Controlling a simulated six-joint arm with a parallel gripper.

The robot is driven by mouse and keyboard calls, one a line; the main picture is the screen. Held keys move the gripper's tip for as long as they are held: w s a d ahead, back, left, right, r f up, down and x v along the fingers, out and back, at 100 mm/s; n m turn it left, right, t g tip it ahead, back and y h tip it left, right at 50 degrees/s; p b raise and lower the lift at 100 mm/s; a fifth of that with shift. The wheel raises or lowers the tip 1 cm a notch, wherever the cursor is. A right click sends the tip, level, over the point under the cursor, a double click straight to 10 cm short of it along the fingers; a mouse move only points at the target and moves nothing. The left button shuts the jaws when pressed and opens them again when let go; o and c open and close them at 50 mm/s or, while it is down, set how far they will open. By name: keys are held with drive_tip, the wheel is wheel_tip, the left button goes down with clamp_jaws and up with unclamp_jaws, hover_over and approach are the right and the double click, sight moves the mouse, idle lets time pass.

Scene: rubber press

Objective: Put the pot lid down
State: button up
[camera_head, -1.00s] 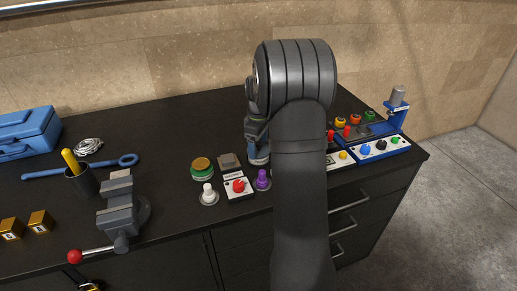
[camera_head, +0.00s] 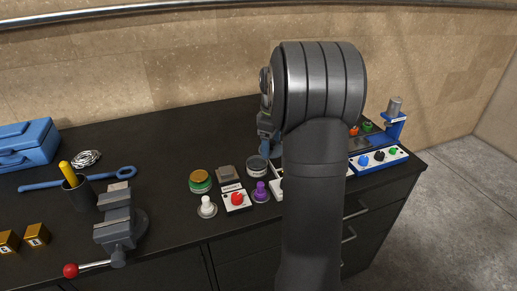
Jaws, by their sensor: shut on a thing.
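My gripper (camera_head: 267,146) shows only in part at the left edge of my arm, above the worktop, and it is shut. The pot lid in it is hidden behind my gripper and arm, so its tilt and height cannot be told. A small round pot (camera_head: 257,168) with a dark, greyish top stands on the black worktop, just below and left of my gripper. A green pot with a gold-orange top (camera_head: 200,181) stands further left.
A white box with a red button (camera_head: 237,200) sits between a white knob (camera_head: 207,206) and a purple knob (camera_head: 260,192). A vise (camera_head: 119,222) stands left. A blue press (camera_head: 391,128) and a button panel (camera_head: 378,158) are right. The worktop (camera_head: 180,140) behind the pots is bare.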

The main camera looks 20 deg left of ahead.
drive_tip(key=d+r, duration=0.3)
drive_tip(key=d, duration=0.3)
hover_over(240, 155)
wheel_tip(240, 155, down, 9)
drive_tip(key=shift+d+f, duration=0.1)
drive_tip(key=shift+f, duration=2.15)
drive_tip(key=shift+f, duration=0.15)
drive_tip(key=o, duration=1)
